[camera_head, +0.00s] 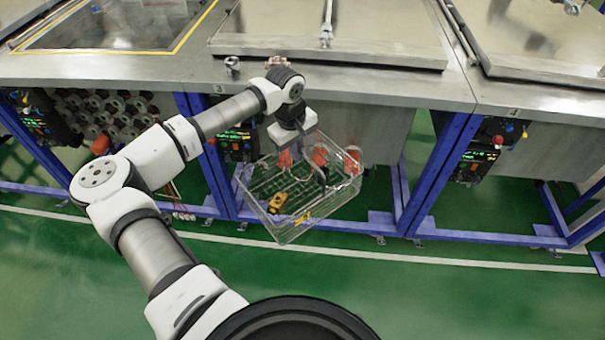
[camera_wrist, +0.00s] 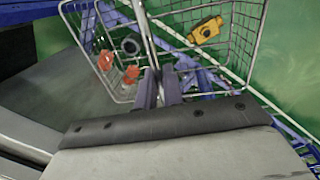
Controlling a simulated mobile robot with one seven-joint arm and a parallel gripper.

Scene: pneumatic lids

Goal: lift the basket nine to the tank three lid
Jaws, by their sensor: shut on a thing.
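The wire basket (camera_head: 343,203) hangs tilted from my gripper (camera_head: 304,140), in front of the middle tank and below its top edge. A yellow tag with an unclear mark is on its front. In the wrist view my gripper (camera_wrist: 160,88) is shut on a bar across the basket (camera_wrist: 262,30). A yellow block-like thing (camera_head: 277,203) shows inside the basket, and in the wrist view too (camera_wrist: 206,29). The middle tank's lid (camera_head: 330,32) is also shut.
The steel tank top edge (camera_head: 420,88) stands above and behind the basket. Blue frame legs (camera_head: 435,180) and control boxes (camera_head: 478,150) stand close by. Orange-red fittings show through the wire. The green floor (camera_head: 450,300) in front is clear.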

